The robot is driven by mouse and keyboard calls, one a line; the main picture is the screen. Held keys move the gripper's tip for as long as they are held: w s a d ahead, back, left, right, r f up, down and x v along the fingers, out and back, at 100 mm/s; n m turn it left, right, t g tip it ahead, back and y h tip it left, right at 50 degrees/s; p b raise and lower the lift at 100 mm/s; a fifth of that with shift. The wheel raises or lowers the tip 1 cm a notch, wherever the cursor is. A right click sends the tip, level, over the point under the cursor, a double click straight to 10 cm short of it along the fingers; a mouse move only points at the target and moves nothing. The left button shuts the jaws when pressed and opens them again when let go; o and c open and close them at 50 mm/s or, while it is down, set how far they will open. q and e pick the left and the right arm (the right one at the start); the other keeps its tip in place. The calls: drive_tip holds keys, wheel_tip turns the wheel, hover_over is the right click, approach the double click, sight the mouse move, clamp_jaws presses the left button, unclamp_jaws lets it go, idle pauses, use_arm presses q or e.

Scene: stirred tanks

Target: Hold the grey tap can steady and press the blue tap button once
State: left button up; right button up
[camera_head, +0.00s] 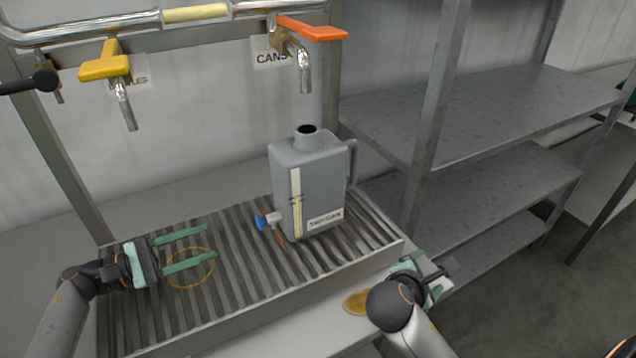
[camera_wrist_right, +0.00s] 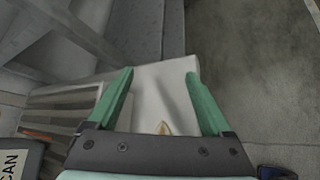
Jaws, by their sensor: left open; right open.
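The grey tap can (camera_head: 312,178) stands upright on the slatted drain grate (camera_head: 240,290), with a label reading "TAP CAN" and a handle on its right side. Its blue tap button (camera_head: 262,222) sticks out low on the left side. My left gripper (camera_head: 212,247) is open and empty over the left part of the grate, to the left of the button and apart from it. My right gripper (camera_head: 425,275) is open at the front right corner of the grate, apart from the can. In the right wrist view, my right gripper (camera_wrist_right: 160,85) has nothing between its fingers, and the can's label shows at lower left.
Above hang a pipe with a yellow-handled tap (camera_head: 108,66) and an orange-handled tap (camera_head: 312,30) over the can. A grey shelf unit (camera_head: 480,115) stands to the right. A yellow ring (camera_head: 190,285) lies on the grate below my left gripper. The grate's middle front is clear.

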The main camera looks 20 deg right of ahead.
sight(307, 145)
drive_tip(key=w+a+r+n+t, duration=0.1)
drive_tip(key=w+a+r+n, duration=0.1)
drive_tip(key=a+r, duration=0.1)
drive_tip(key=w+a+r+n+t, duration=0.2)
drive_tip(key=w+a+r, duration=0.1)
drive_tip(key=a, duration=0.1)
drive_tip(key=w+a+r+n+t, duration=0.2)
drive_tip(key=a+r+n, duration=0.1)
drive_tip(key=r, duration=0.1)
drive_tip(key=shift+w+a+r+y, duration=0.1)
drive_tip(key=shift+w+a+y, duration=0.2)
drive_tip(key=shift+w, duration=0.1)
drive_tip(key=w+a+r+n+t+y, duration=0.1)
drive_tip(key=w+a+r+n+t, duration=0.1)
drive_tip(key=a+r+n+t, duration=0.75)
drive_tip(key=w+d+r+g, duration=0.1)
drive_tip(key=w, duration=0.2)
drive_tip(key=w+d+r+m+g, duration=0.1)
drive_tip(key=w, duration=0.3)
drive_tip(key=w+d+r+g, duration=0.1)
drive_tip(key=w+d, duration=0.1)
drive_tip(key=w, duration=0.1)
drive_tip(key=shift+w+m+y, duration=0.25)
drive_tip(key=shift+w+y, duration=0.05)
drive_tip(key=shift+f, duration=0.1)
clamp_jaws()
use_arm(q)
drive_tip(key=shift+c, duration=0.2)
clamp_jaws()
